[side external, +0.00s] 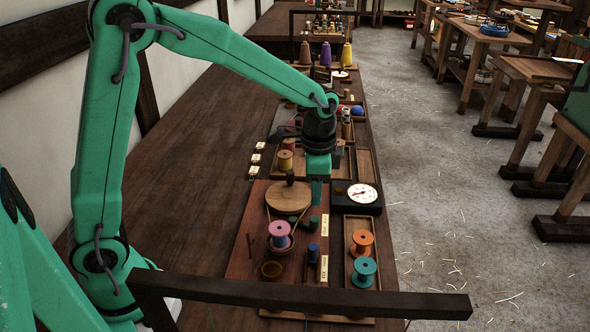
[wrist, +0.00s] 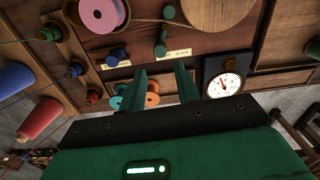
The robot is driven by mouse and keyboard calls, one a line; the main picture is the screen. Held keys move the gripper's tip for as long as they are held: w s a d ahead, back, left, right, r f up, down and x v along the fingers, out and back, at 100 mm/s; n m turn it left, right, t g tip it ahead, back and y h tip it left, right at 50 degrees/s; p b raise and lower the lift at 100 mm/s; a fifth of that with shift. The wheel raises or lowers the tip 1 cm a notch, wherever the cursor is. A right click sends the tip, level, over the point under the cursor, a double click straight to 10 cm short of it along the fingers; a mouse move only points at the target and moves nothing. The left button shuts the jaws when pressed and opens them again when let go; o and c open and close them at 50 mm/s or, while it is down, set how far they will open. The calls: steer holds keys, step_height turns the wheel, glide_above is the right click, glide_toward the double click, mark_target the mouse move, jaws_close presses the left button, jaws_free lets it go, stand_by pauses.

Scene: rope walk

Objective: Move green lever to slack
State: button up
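The green lever (side external: 314,224) stands on the wooden board (side external: 245,262) beside a pale label strip (side external: 325,225). In the wrist view the green lever (wrist: 160,47) is above the gap between my fingers, close to a label reading "SLACK" (wrist: 178,54). My gripper (side external: 318,190) points down above the board, behind the lever in the side view and apart from it. In the wrist view my gripper's two fingers (wrist: 161,80) are spread with nothing between them. The lever's exact setting is hard to tell.
A blue lever (side external: 313,254) stands nearer the camera. A pink spool (side external: 280,232), a wooden disc (side external: 290,196) and a dial gauge (side external: 361,194) surround the green lever. Orange (side external: 362,240) and teal (side external: 364,270) spools sit in the right tray. A dark bar (side external: 300,295) crosses the foreground.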

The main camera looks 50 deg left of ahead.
mark_target(315, 217)
steer(key=shift+f, duration=4.6)
steer(key=shift+w+a, duration=0.15)
steer(key=shift+w, duration=0.05)
steer(key=shift+w+a, duration=0.8)
steer(key=shift+w, duration=0.25)
steer(key=shift+w+a, duration=0.3)
steer(key=shift+a, duration=0.25)
steer(key=shift+w+a, duration=0.25)
steer(key=shift+a, duration=0.3)
steer(key=shift+d, duration=0.2)
steer(key=shift+r, duration=0.1)
step_height(315, 217, up, 7)
